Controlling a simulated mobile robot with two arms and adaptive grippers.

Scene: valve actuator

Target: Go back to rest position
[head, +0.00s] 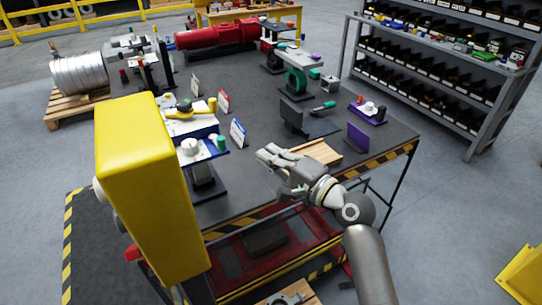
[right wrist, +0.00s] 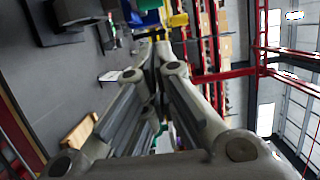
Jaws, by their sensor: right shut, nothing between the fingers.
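My right gripper (head: 272,160) is over the front part of the dark worktable (head: 255,190), its arm coming in from the bottom right. In the right wrist view its fingers (right wrist: 155,50) come together at the tips, with nothing between them. A wooden block (head: 318,152) lies on the table just behind the gripper in the head view. A stand with a white round knob and a green part (head: 200,146) is left of the gripper, apart from it. A green valve on a stand (head: 297,82) is at the back of the table. My left gripper does not show.
A large yellow box-shaped body (head: 148,185) blocks the left foreground. A purple plate (head: 357,137) and a purple-based knob unit (head: 368,108) stand near the right edge. Shelves with black bins (head: 435,70) are at the right. Grey floor (head: 440,220) is clear between.

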